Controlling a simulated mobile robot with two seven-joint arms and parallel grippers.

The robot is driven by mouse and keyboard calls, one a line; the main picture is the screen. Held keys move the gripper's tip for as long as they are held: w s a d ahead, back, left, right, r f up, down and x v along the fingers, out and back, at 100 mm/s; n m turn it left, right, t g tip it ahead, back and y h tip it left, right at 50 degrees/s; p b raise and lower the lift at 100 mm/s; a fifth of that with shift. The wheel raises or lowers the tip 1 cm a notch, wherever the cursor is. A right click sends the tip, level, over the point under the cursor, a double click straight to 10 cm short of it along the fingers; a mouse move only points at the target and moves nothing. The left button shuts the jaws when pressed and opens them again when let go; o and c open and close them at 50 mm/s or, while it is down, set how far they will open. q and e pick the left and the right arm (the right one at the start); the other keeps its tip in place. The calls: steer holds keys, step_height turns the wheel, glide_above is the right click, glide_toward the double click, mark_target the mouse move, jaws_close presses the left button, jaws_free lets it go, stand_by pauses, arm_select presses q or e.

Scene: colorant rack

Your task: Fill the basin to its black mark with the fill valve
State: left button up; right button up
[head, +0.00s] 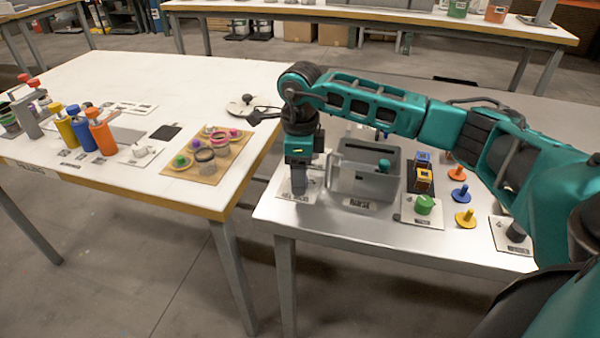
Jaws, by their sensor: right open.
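The basin (345,183) is a grey box-like vessel on the metal table, with a teal round thing (385,166) at its back right. Its black mark and water level cannot be made out. My right gripper (299,178) points down just left of the basin, over a white labelled plate (285,192). It is open. The fill valve cannot be told apart clearly; the gripper covers most of what stands on that plate. Whether the fingers touch anything cannot be seen. My left gripper is not in view.
Right of the basin are stacked blue and yellow blocks (424,177), a green knob (424,205), coloured pegs (465,218) and a black knob (516,232). The white table (200,85) at left holds coloured bottles (101,133) and a wooden tray (207,173) of cups. A gap separates the tables.

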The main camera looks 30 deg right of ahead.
steer(key=shift+f, duration=0.1)
steer(key=c, duration=1)
steer(key=shift+m+p, duration=0.45)
steer(key=shift+m, duration=0.55)
steer(key=shift+c, duration=0.2)
steer(key=shift+m, duration=1)
steer(key=o, duration=1)
steer(key=shift+o, duration=0.2)
step_height(320, 180, up, 13)
steer(key=p, duration=0.1)
steer(key=shift+p, duration=0.35)
